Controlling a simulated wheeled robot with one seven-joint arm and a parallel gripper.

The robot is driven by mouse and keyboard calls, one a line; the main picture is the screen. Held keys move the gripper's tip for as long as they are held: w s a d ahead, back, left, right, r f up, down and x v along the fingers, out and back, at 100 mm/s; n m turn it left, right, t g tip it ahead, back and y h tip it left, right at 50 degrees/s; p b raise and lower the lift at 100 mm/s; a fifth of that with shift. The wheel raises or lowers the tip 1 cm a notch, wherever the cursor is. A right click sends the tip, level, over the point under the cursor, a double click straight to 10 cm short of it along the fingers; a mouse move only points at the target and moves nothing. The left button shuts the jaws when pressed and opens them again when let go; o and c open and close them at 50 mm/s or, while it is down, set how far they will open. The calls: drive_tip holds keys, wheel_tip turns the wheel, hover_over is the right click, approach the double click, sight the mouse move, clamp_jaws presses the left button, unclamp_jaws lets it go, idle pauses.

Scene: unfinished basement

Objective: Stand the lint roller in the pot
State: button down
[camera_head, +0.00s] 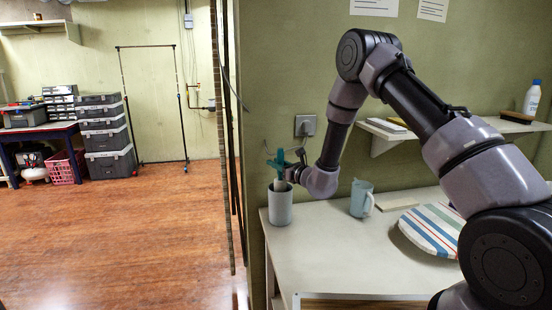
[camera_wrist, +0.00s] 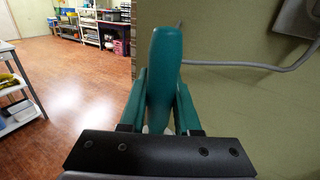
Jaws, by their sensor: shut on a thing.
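The pot (camera_head: 279,211) is a plain pale grey cylinder near the left end of the white table. The lint roller (camera_head: 280,185) is upright, its teal handle on top and its pale lower part at the pot's mouth; the rim hides its lower end. I cannot tell whether it touches the bottom. My gripper (camera_head: 285,165) reaches in from the right above the pot and is shut on the handle. In the wrist view, the lint roller's teal handle (camera_wrist: 165,65) stands between the teal fingers of my gripper (camera_wrist: 160,100). The pot is not visible there.
A striped round cushion (camera_head: 436,229) lies farther right. A wall shelf (camera_head: 385,133) holds a bottle (camera_head: 531,98) and a brush. The table's front middle is clear.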

drive_tip(key=shift+f, duration=2.5)
drive_tip(key=c, duration=0.5)
unclamp_jaws()
drive_tip(key=shift+c, duration=0.2)
drive_tip(key=v, duration=1)
drive_tip(key=shift+s+d, duration=0.25)
drive_tip(key=shift+s, duration=0.05)
drive_tip(key=shift+d, duration=0.1)
